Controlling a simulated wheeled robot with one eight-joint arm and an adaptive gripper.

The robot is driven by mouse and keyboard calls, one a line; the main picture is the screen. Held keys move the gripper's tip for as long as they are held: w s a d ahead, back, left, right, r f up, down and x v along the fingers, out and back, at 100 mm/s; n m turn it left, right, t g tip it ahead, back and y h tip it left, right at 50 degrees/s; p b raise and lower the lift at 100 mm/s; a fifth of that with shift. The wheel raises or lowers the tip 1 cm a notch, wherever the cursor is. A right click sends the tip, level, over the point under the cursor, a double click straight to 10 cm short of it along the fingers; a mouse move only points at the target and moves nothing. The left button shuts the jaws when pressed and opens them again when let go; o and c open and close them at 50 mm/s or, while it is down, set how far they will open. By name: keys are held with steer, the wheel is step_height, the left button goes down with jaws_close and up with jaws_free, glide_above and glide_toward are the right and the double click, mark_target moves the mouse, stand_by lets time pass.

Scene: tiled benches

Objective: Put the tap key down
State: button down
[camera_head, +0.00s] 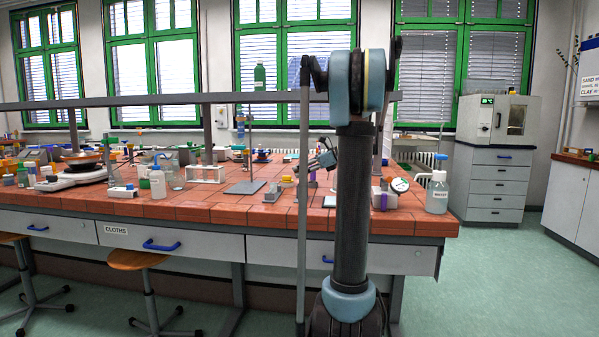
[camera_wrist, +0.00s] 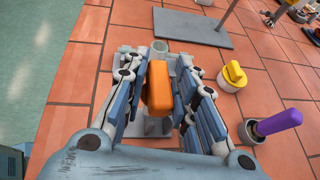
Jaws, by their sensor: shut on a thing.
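The tap key shows as a thick orange block (camera_wrist: 160,88) in the wrist view, between the fingers of my gripper (camera_wrist: 159,92). The gripper is shut on it. Beneath it is a grey fitting with a short round socket (camera_wrist: 159,51), partly hidden by the fingers and the key. I cannot tell whether the key's lower end touches it. In the head view my gripper (camera_head: 322,158) is low over the tiled bench (camera_head: 215,222), left of my arm's dark column; the key is too small to make out there.
A yellow-topped piece (camera_wrist: 232,76) and a purple-handled tool in a pale round holder (camera_wrist: 272,125) stand to the right in the wrist view. A grey plate (camera_wrist: 195,27) lies beyond. The bench edge is at left. A wash bottle (camera_head: 437,192) and round gauge (camera_head: 400,185) stand near the bench's right end.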

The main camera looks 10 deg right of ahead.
steer(key=shift+f, duration=0.1)
steer(key=c, duration=1.3)
jaws_free()
steer(key=shift+r, duration=0.25)
steer(key=v, duration=1.2)
steer(key=shift+r, duration=0.4)
